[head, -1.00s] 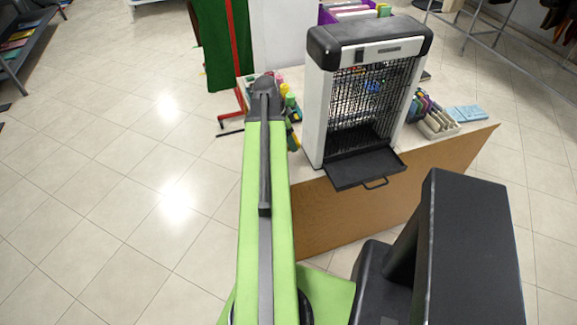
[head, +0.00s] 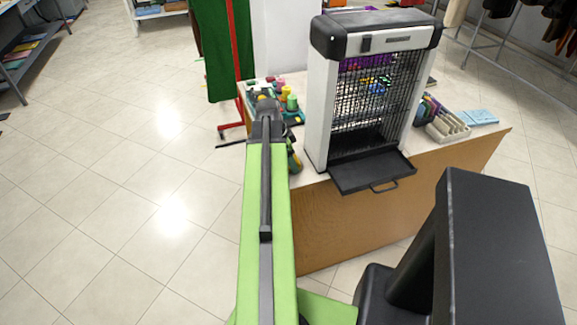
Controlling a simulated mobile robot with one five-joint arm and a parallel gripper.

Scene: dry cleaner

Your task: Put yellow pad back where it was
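I cannot make out a yellow pad for certain. A small yellow thing (head: 262,98) shows just beyond the end of my arm, too small to identify. A stack of light blue pads (head: 479,117) lies at the right end of the counter. My green arm reaches forward to the left end of the counter. Its dark end, with my gripper (head: 265,108), is over or near the small coloured items there. The fingers are hidden or too small to read, so I cannot tell whether they hold anything.
A white and black cage-fronted device (head: 372,100) with a pulled-out black tray (head: 368,172) stands on the wooden counter (head: 345,225). Coloured spools and bottles (head: 289,103) sit left of it, a divided holder (head: 446,125) right. A green cloth (head: 209,50) hangs left; the left floor is clear.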

